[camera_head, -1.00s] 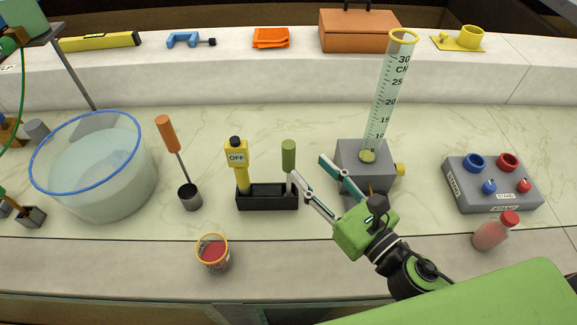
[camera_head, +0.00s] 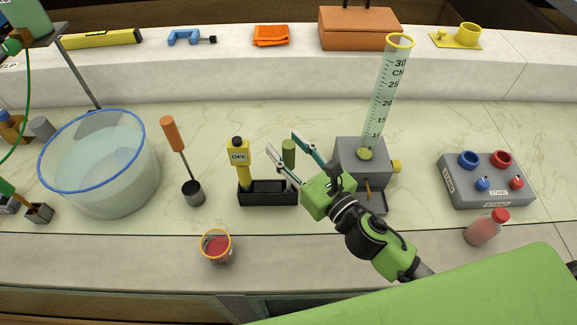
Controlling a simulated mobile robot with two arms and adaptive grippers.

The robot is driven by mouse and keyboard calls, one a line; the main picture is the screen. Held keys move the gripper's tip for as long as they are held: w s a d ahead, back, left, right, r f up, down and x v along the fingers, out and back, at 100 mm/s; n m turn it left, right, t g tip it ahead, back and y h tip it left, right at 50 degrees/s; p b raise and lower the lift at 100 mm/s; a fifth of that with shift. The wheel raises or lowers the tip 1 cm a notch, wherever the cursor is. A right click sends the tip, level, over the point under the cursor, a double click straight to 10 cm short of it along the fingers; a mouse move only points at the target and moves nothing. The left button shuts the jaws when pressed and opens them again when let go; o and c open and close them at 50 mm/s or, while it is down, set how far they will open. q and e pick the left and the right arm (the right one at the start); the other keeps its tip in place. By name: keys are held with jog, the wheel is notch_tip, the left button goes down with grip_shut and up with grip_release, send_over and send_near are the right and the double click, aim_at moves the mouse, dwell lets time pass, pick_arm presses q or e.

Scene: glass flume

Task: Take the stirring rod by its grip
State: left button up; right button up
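An upright olive-green grip (camera_head: 289,150) stands at the right end of a black holder (camera_head: 268,198). It looks like the stirring rod's grip; its lower part is hidden. My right gripper (camera_head: 281,141) is open, with one finger on each side of the grip in the picture. I cannot tell whether either finger touches it. A yellow device marked OFF (camera_head: 239,158) stands at the holder's left end. An orange-handled tool (camera_head: 171,135) leans with its lower end at a small dark cup (camera_head: 193,194). My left gripper is not in view.
A glass basin (camera_head: 100,170) is on the left. A grey block (camera_head: 350,157) with a graduated cylinder (camera_head: 387,90) stands close right of my gripper. A red-filled pot (camera_head: 217,247) sits in front; a stand (camera_head: 487,190) and a red-capped bottle (camera_head: 484,228) are right.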

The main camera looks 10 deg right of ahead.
jog(key=shift+s, duration=0.1)
grip_shut()
